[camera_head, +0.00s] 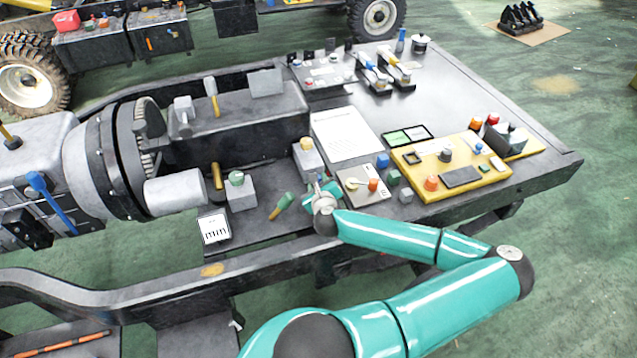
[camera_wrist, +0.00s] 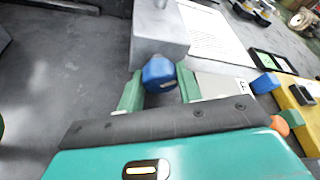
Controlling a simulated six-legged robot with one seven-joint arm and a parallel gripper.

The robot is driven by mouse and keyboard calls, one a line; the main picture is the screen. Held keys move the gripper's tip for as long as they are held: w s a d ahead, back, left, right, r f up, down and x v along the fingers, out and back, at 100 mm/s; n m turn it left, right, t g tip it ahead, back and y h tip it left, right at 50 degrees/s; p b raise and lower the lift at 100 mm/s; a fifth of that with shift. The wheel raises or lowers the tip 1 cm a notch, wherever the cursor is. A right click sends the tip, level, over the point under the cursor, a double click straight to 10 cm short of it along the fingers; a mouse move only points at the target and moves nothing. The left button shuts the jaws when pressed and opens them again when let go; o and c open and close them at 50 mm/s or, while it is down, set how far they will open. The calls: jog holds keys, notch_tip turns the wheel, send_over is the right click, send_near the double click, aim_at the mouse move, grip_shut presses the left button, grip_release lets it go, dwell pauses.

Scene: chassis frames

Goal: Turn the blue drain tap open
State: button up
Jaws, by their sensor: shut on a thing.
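The blue drain tap (camera_wrist: 158,72) is a faceted blue knob at the front of a grey block (camera_wrist: 160,35) in the wrist view. My gripper (camera_wrist: 159,86) has its two green fingers on either side of the knob and is shut on it. In the head view my gripper (camera_head: 322,192) is low at the near side of the bench, in front of the grey block with a yellow top (camera_head: 308,158). There the tap is mostly hidden by my gripper. The tap's turn angle cannot be read clearly.
To the right of my gripper stand a light panel with a red knob (camera_head: 361,186), a blue cube (camera_head: 382,160) and a yellow control board (camera_head: 452,167). To the left lie a green-ended handle (camera_head: 281,206) and a block with a green knob (camera_head: 240,190). A blue lever (camera_head: 50,203) is far left.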

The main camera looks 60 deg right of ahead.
jog(key=shift+w+n+h, duration=0.1)
jog(key=shift+n+h, duration=0.3)
jog(key=shift+n, duration=0.2)
jog(key=shift+r, duration=0.1)
jog(key=o, duration=0.8)
jog(key=shift+o, duration=1)
jog(key=shift+f, duration=0.2)
